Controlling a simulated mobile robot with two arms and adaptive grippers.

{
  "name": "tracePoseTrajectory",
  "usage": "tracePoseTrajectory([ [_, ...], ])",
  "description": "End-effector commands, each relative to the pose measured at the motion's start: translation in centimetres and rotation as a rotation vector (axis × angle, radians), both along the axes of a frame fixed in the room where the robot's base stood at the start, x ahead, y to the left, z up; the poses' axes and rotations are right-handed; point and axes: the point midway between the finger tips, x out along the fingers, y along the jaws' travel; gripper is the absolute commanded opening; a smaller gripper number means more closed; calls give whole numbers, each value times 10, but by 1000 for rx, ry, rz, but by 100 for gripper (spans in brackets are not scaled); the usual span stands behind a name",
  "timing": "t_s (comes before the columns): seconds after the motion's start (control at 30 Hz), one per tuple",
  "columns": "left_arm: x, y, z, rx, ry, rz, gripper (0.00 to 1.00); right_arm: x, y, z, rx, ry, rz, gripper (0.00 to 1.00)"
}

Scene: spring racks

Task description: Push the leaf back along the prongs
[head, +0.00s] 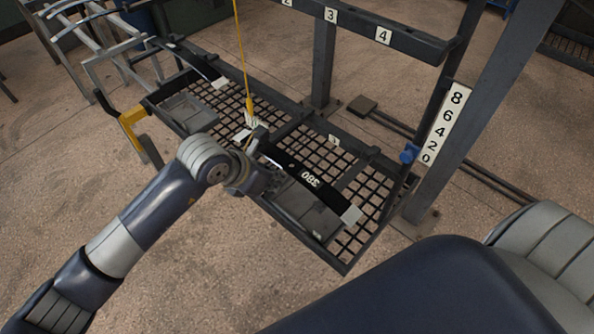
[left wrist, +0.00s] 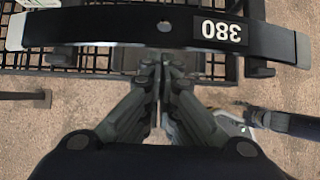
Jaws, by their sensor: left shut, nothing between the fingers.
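A dark curved leaf marked 380 (head: 300,174) lies across the grid shelf of the rack, running from upper left to lower right in the head view. In the left wrist view the leaf (left wrist: 120,26) spans the top of the picture, with a small hole near its middle. My left gripper (left wrist: 163,62) is shut and empty, its fingertips at the near edge of the leaf; whether they touch it I cannot tell. In the head view the left gripper (head: 258,178) is beside the leaf's left half, partly hidden by its own wrist. The prongs cannot be made out clearly.
The grid shelf (head: 358,208) hangs in a dark frame with a numbered upper bar (head: 357,27). A post with a number scale (head: 443,123) stands at right. A yellow cord (head: 241,50) hangs above the shelf. A yellow bracket (head: 132,117) juts out at left.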

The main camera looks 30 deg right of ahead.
Motion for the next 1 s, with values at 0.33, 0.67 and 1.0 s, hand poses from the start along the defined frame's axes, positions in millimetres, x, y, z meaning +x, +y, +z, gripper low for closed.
tracePoseTrajectory([
  [0.33,5,-14,-1,-2,-1,-1,0,0,-1,-10,-1,0,1,60],
  [0.67,9,-27,0,-2,-2,-2,0,0,-1,-18,-2,0,1,60],
  [1.0,14,-40,0,-4,-2,-1,0,0,-1,-27,-1,0,1,60],
])
